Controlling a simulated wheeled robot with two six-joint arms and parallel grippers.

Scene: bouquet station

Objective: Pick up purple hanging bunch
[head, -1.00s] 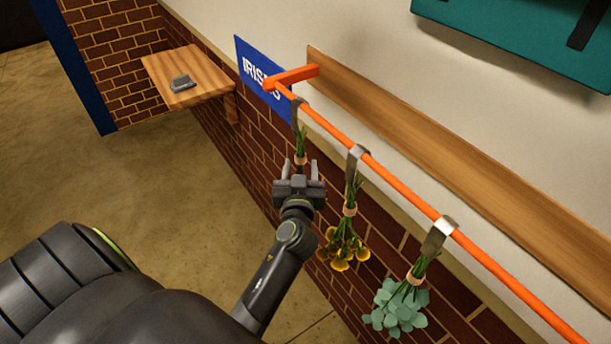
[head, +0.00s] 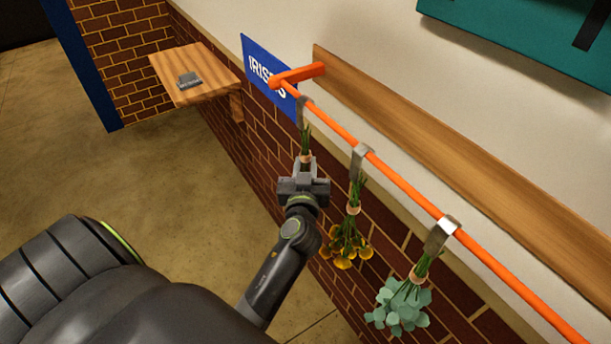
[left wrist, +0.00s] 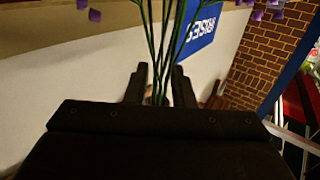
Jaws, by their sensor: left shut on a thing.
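The purple hanging bunch hangs at the far end of the orange rail; its green stems (head: 305,140) show above my left gripper (head: 305,165) in the head view. My left gripper is shut on the bunch around its tie. In the left wrist view the stems (left wrist: 166,40) run up from between the fingers (left wrist: 161,88), and purple blossoms (left wrist: 258,14) show at the top edge. The blossoms are hidden in the head view. A metal clip (head: 304,108) is still on the rail above the stems. My right gripper is not in view.
The orange rail (head: 400,184) runs along the wall. A yellow bunch (head: 345,245) and a pale green leafy bunch (head: 399,307) hang from it to the right. A blue IRISES sign (head: 268,77) is behind. A wooden shelf (head: 205,68) holds a small grey object (head: 190,80).

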